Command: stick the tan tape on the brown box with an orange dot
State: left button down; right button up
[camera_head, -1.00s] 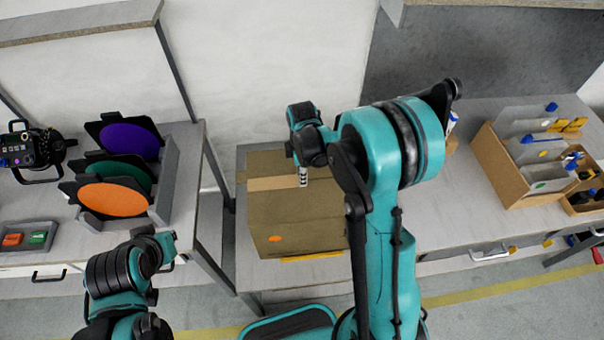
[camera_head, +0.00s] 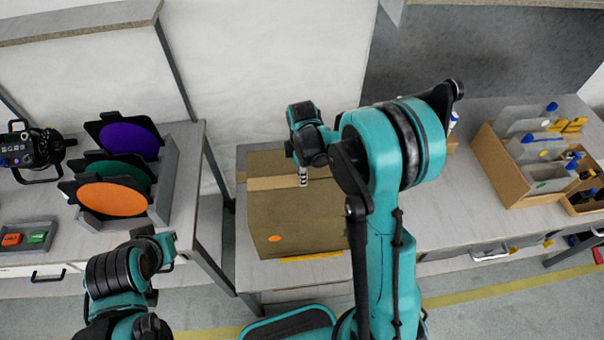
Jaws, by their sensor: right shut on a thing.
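The brown box (camera_head: 292,220) stands on the middle table, with an orange dot (camera_head: 274,239) low on its near face. A tan tape strip (camera_head: 268,183) lies across the upper part of the box, running from its left edge to my right gripper. My right gripper (camera_head: 303,178) points down at the box and is shut at the strip's right end; its fingertips are small here. My right arm hides the box's right side. Only links of my left arm show at the lower left; its gripper does not show.
On the left table a grey rack (camera_head: 168,170) holds purple, green and orange round filters in black frames. A tray (camera_head: 48,229) and a black lamp (camera_head: 40,150) are left of it. A cardboard organizer (camera_head: 492,160) stands on the right table.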

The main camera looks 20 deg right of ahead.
jog(key=o, duration=0.9)
jog(key=shift+s, duration=0.1)
jog(key=shift+f, duration=0.1)
notch_tip(320, 180, up, 12)
jog(key=s+f+m+t+b, duration=0.1)
jog(key=s+m+t+b, duration=0.4)
jog(key=s+m, duration=1)
jog(key=shift+s+a+m+t, duration=0.45)
jog(key=shift+s+t, duration=0.45)
jog(key=shift+t, duration=0.2)
